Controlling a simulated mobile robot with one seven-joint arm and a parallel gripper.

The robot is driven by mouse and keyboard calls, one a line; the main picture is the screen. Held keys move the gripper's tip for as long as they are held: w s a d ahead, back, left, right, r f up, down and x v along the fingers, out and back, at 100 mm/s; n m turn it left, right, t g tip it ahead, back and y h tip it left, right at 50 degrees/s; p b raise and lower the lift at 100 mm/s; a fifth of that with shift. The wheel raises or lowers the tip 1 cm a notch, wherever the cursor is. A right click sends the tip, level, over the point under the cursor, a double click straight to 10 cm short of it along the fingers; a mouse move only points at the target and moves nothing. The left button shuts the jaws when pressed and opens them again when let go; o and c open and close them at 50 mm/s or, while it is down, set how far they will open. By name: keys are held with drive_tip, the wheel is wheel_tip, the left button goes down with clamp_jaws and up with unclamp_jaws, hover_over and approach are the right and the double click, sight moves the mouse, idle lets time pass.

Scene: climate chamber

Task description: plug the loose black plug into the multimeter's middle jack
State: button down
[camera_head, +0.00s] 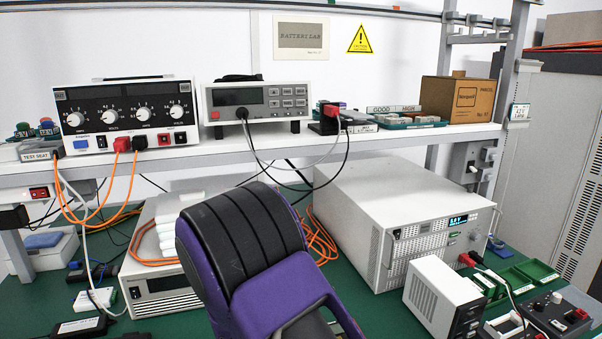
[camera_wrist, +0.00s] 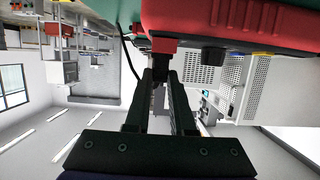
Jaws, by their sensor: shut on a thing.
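In the wrist view my gripper (camera_wrist: 161,76) is shut on a small black plug (camera_wrist: 160,68), mostly hidden between the fingertips. A red-cased device, which looks like the multimeter (camera_wrist: 240,28), fills the top of that view, very close to the fingertips. A red block-shaped plug or connector (camera_wrist: 165,45) is at its edge, just beyond the black plug. A black stub (camera_wrist: 213,56) sticks out to its right. I cannot tell which jack the plug faces or whether it touches one. In the head view my purple and black arm hides the gripper.
A shelf carries a dial power supply (camera_head: 126,117), a grey bench meter (camera_head: 263,102) with cords and a cardboard box (camera_head: 458,99). A large grey unit (camera_head: 390,225) stands on the green bench. Orange cables (camera_head: 322,240) lie behind my arm. A black cable (camera_wrist: 128,62) hangs left of the fingers.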

drive_tip(key=c, duration=0.7)
unclamp_jaws()
